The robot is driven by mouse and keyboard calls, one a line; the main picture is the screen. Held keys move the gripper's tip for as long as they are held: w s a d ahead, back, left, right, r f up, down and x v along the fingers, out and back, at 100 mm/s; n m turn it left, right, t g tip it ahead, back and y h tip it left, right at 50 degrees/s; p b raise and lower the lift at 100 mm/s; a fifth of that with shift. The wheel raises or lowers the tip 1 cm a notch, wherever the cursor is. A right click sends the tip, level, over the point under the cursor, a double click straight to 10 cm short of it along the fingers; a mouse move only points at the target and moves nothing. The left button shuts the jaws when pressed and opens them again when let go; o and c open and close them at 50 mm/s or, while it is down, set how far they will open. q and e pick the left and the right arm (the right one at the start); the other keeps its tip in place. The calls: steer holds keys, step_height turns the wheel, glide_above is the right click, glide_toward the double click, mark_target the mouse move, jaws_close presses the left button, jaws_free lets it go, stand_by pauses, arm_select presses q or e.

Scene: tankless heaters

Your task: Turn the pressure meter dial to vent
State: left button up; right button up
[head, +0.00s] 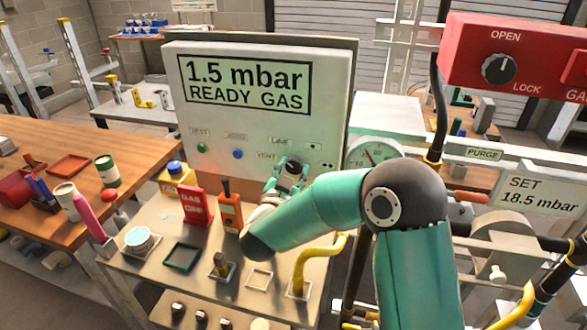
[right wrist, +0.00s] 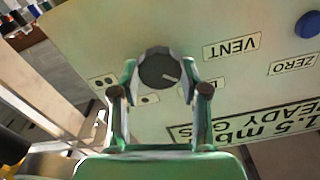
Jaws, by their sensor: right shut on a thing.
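The pressure meter (head: 330,100) is a pale upright box reading "1.5 mbar READY GAS", with a VENT label (head: 265,156) low on its face. In the right wrist view its dark round dial (right wrist: 157,68) sits between the fingertips of my right gripper (right wrist: 159,75), which is shut on it. The dial's white mark points to lower right, toward the partly hidden LINE label (right wrist: 214,84), below the VENT label (right wrist: 231,47). In the head view the right gripper (head: 292,168) covers the dial. My left gripper is not in view.
Below the meter, a bench holds a red GAS sign (head: 194,207), an orange handheld tool (head: 230,207) and a yellow bent pipe (head: 315,262). A round gauge (head: 372,154) is right of the meter. A red OPEN/LOCK box (head: 520,60) is at upper right.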

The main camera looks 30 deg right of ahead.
steer(key=n+p, duration=0.1)
steer(key=n, duration=0.2)
steer(key=shift+a+n, duration=0.1)
steer(key=shift+n, duration=0.2)
steer(key=shift+w, duration=0.1)
steer(key=o, duration=1.1)
steer(key=shift+o, duration=0.2)
steer(key=shift+a, duration=0.1)
steer(key=v, duration=1.2)
steer(key=shift+f, duration=0.1)
